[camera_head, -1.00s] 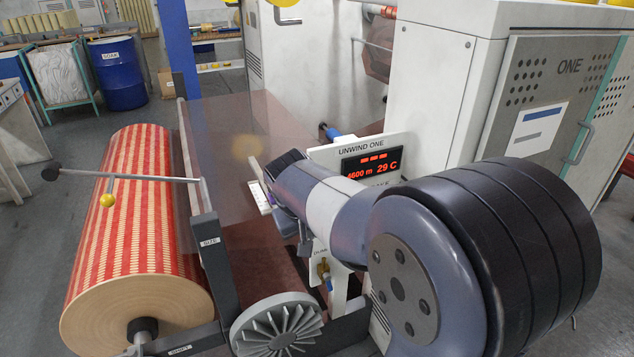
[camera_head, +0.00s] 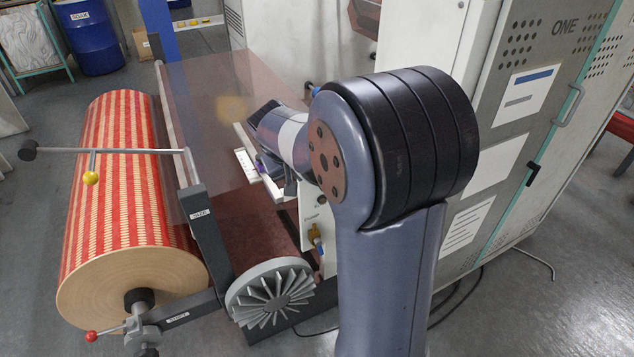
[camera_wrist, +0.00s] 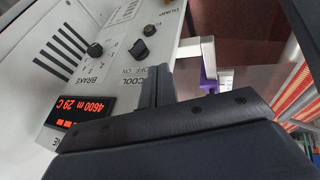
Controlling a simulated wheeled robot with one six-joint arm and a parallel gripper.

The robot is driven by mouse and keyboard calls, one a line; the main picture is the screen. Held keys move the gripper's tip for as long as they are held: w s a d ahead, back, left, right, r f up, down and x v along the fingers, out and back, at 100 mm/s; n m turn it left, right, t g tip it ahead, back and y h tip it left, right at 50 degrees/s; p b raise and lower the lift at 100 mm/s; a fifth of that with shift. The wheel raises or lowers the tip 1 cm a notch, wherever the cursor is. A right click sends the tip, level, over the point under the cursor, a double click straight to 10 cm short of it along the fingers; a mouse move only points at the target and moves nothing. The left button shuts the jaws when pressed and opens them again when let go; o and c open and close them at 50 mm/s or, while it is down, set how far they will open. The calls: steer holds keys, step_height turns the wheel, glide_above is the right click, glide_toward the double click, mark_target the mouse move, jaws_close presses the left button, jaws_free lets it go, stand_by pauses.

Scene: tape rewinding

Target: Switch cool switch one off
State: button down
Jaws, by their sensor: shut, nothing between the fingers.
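In the wrist view, the grey-white unwind panel (camera_wrist: 75,25) carries the labels BRAKE and COOL, with OFF and ON beside COOL. A black switch (camera_wrist: 138,48) by the COOL label appears to be cool switch one; I cannot read its position. My gripper (camera_wrist: 157,85) is shut and empty, its tips just below the COOL switch in the picture. I cannot tell whether they touch the panel.
Near the switch are a round black brake knob (camera_wrist: 95,50), a small dark knob (camera_wrist: 149,30) and a red-lit display (camera_wrist: 69,111). A striped roll (camera_head: 115,200) lies at left, with a grey finned wheel (camera_head: 270,293) near the panel. Cabinet ONE (camera_head: 545,100) stands at right.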

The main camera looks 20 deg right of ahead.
steer(key=w+d+f+p, duration=0.1)
steer(key=w+d+f, duration=0.1)
steer(key=d+f, duration=0.3)
steer(key=shift+d+f, duration=0.2)
steer(key=shift+f, duration=0.8)
steer(key=shift+f, duration=0.15)
steer(key=shift+h+b, duration=0.3)
steer(key=shift+b, duration=0.5)
